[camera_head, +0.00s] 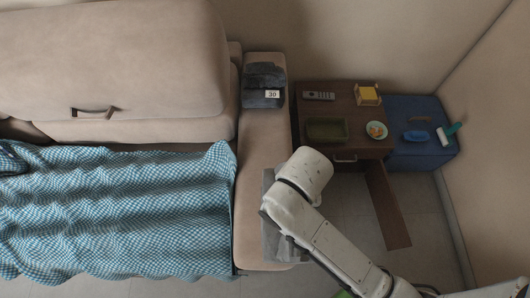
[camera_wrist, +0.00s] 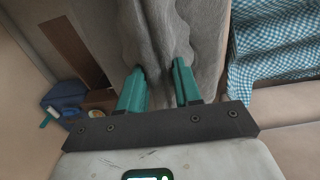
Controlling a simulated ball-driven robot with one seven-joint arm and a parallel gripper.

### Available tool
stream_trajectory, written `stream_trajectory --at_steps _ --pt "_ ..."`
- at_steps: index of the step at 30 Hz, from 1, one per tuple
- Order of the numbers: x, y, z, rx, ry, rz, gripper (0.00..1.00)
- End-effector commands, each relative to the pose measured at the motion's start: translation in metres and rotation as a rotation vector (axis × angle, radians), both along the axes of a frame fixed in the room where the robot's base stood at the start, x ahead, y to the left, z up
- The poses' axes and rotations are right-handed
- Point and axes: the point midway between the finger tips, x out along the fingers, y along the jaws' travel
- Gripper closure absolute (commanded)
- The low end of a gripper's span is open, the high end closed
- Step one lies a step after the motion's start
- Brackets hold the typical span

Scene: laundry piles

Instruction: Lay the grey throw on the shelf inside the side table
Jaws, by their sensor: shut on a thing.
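The grey throw (camera_wrist: 185,30) hangs in folds in front of my gripper (camera_wrist: 160,74) in the wrist view. The two teal fingers are shut on it. In the head view only part of the throw (camera_head: 271,238) shows beside my arm, by the front of the sofa armrest; my arm hides my gripper and the rest. The dark wooden side table (camera_head: 343,92) stands to the right of the armrest. Its long brown door (camera_head: 387,206) appears swung open toward the front. The shelf inside is hidden in the head view.
On the table lie a remote (camera_head: 319,96), a green tray (camera_head: 327,131), a bowl (camera_head: 376,130) and a yellow-topped item (camera_head: 368,94). A blue chest (camera_head: 405,150) stands right. A dark folded cloth tagged 30 (camera_head: 265,76) lies on the armrest (camera_head: 263,160). A checked blanket (camera_head: 120,210) covers the seat.

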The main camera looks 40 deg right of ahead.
Motion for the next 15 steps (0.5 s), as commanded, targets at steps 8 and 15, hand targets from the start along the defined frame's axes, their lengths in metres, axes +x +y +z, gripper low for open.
stream_trajectory --at_steps 8,15 --pt "0.063 -0.001 -0.026 0.000 -0.002 0.001 1.00" --pt "0.099 -0.002 -0.065 0.000 0.000 0.002 1.00"
